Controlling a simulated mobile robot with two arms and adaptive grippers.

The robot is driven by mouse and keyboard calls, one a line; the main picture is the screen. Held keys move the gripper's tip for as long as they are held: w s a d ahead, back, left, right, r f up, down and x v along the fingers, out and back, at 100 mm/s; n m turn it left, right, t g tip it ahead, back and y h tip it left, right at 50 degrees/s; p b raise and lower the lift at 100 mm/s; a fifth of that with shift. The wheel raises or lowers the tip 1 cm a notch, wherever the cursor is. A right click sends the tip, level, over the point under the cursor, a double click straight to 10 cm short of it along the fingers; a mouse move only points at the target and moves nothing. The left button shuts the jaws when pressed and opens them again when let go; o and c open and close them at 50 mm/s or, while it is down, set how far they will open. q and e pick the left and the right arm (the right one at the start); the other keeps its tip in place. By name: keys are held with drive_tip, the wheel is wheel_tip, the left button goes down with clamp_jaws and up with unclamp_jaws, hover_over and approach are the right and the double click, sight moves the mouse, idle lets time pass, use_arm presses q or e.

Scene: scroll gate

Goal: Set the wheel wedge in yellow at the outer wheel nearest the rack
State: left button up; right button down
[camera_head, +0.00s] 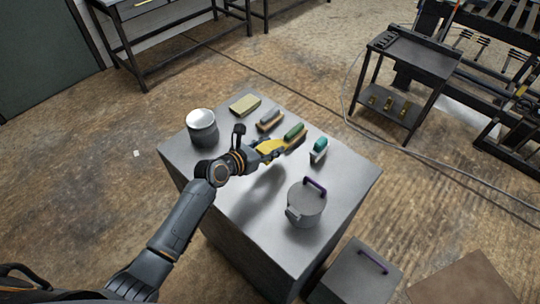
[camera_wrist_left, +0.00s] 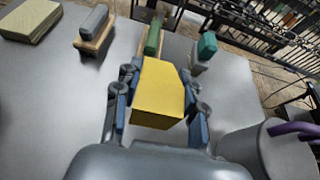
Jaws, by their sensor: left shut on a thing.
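The yellow wheel wedge (camera_wrist_left: 158,95) is a block with a sloped top. It also shows in the head view (camera_head: 268,146), above the grey metal cabinet top (camera_head: 245,210). My left gripper (camera_head: 262,150) is shut on it, with a finger on either side in the left wrist view (camera_wrist_left: 158,100). In the head view a shadow lies on the cabinet top below the gripper, so the wedge appears raised. I cannot make out an outer wheel in these frames. My right gripper is not in view.
On the cabinet top stand a grey can (camera_head: 203,130), a tan block (camera_head: 245,105), a grey brush (camera_head: 270,120), a green brush (camera_head: 294,134), a teal-topped item (camera_head: 319,149) and a lidded grey pot (camera_head: 305,205). A black two-tier stand (camera_head: 415,55) is at the upper right; a cable crosses the floor.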

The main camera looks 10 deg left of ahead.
sight(269, 166)
use_arm(q)
wheel_tip(269, 166, down, 2)
drive_tip(key=shift+s+a, duration=0.1)
drive_tip(key=shift+f+b, duration=0.6)
drive_tip(key=shift+f, duration=1.25)
drive_tip(key=shift+f, duration=0.2)
drive_tip(key=o, duration=1.3)
drive_tip(key=shift+c, duration=0.2)
